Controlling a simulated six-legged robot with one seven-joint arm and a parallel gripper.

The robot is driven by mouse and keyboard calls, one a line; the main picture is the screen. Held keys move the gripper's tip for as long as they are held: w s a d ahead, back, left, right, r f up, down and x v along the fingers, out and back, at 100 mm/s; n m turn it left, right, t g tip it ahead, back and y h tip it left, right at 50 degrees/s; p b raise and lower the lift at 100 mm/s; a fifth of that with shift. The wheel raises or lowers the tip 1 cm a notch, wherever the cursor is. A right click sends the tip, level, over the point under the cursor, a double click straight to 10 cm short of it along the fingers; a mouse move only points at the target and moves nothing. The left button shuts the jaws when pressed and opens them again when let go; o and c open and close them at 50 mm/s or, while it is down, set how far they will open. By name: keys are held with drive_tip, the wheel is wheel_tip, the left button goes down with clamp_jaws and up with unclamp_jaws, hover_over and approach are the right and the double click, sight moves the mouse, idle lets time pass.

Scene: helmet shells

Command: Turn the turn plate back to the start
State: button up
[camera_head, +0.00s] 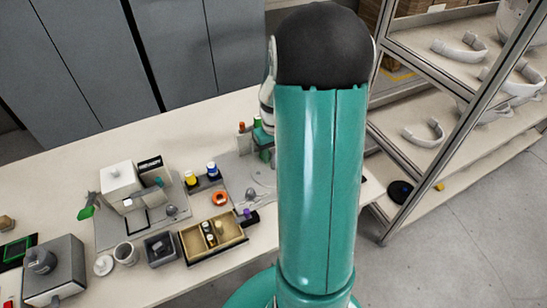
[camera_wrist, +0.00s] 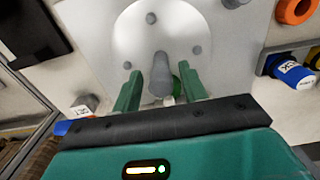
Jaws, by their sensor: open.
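The turn plate (camera_wrist: 180,25) is a pale round disc with several small grey pegs near its edge, set on a light grey base plate (camera_wrist: 95,70). In the head view the base plate (camera_head: 237,178) shows beside my arm, which hides part of it. A thick grey post (camera_wrist: 160,65) stands up from the turn plate. My gripper (camera_wrist: 160,78) is open, with one green finger on each side of the post. I cannot tell whether either finger touches it. In the head view my arm hides most of the gripper.
An orange ring (camera_head: 220,198) and a blue-capped bottle (camera_head: 212,169) stand left of the turn plate. A wooden tray (camera_head: 192,257) with small parts lies nearer the front edge. A grey machine (camera_head: 122,185) stands further left. Shelves with pale curved shells (camera_head: 424,132) rise at right.

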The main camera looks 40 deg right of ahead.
drive_tip(key=shift+f, duration=1.25)
clamp_jaws()
